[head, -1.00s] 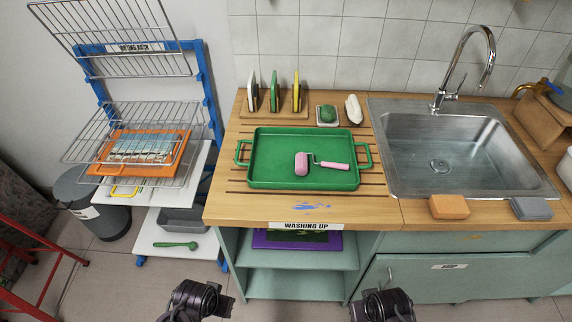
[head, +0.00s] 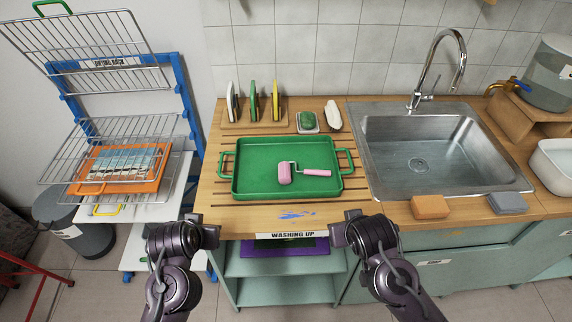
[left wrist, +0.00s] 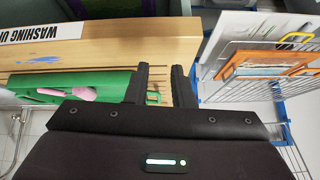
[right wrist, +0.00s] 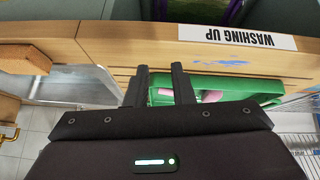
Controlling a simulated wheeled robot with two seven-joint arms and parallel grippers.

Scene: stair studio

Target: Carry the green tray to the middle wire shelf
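The green tray (head: 250,187) lies flat on the wooden counter in the head view, with a handle at each short end. A pink roller (head: 300,172) lies in it. The middle wire shelf (head: 118,137) is on the blue rack at left. My left gripper (head: 208,230) is open and empty, in front of the counter's edge and left of the tray. My right gripper (head: 346,230) is open and empty, at the counter edge in front of the tray's right side. Both wrist views show separated fingers, left (left wrist: 160,82) and right (right wrist: 161,84), with part of the tray beyond.
An orange tray (head: 155,184) with a print is on the rack, seen partly through wires. Plates in a holder (head: 252,122) and a soap dish (head: 307,130) stand behind the green tray. The sink (head: 480,185) is at right. A grey bin (head: 78,245) stands beside the rack.

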